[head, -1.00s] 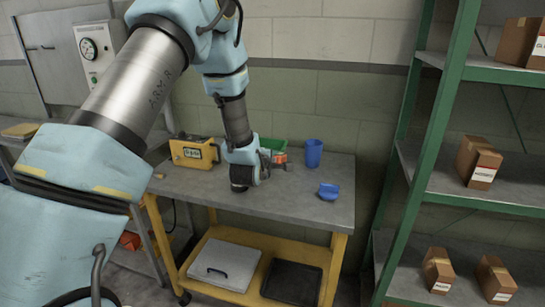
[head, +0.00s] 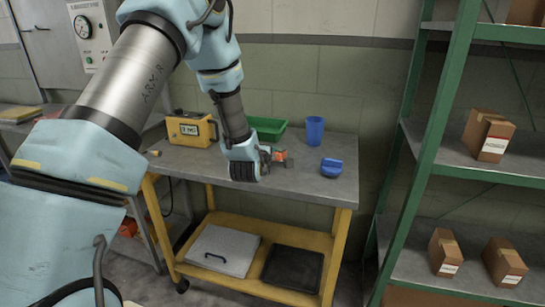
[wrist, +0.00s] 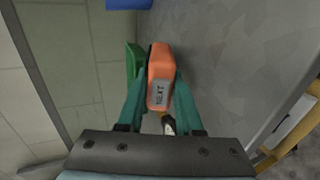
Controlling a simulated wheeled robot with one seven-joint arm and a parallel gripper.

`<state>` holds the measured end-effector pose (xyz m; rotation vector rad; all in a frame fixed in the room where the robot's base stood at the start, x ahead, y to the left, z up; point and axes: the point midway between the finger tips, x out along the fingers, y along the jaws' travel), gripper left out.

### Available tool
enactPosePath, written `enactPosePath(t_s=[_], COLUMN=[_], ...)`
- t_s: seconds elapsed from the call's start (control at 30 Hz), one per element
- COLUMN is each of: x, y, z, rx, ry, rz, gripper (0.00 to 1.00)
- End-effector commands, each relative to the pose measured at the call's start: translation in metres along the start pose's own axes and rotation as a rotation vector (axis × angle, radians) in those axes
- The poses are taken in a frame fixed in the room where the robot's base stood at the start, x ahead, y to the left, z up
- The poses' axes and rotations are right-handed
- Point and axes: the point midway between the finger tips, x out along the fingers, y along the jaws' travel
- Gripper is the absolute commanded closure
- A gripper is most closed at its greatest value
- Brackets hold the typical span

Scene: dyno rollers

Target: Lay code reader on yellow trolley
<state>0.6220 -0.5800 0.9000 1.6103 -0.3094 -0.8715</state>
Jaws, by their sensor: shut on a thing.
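The code reader is a small orange block with a grey label (wrist: 160,80), held between the teal fingers of my gripper (wrist: 152,103). It also shows as an orange end beside the gripper in the head view (head: 280,157). The jaws are shut on its sides. The yellow trolley (head: 345,205) has a grey top and a lower shelf. My gripper and the reader are over the middle of the top; I cannot tell whether the reader touches it.
On the trolley top are a yellow device (head: 190,130), a green bin (head: 266,127), a blue cup (head: 315,130) and a small blue item (head: 331,167). The front of the top is clear. A green shelf rack (head: 430,150) with boxes stands at right.

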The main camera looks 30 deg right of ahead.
Motion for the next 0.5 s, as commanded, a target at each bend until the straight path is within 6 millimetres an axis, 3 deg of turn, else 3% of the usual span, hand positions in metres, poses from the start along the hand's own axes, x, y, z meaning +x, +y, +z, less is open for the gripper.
enactPosePath(t_s=[0.17,0.2,0.5], x=[-0.0001,-0.0001,-0.0001], y=[0.0008,0.0008,0.0007], z=[0.0,0.0,0.0001], rx=[0.0,0.0,0.0], ry=[0.0,0.0,0.0], rz=[0.001,0.001,0.001], gripper=[1.0,0.62,0.31])
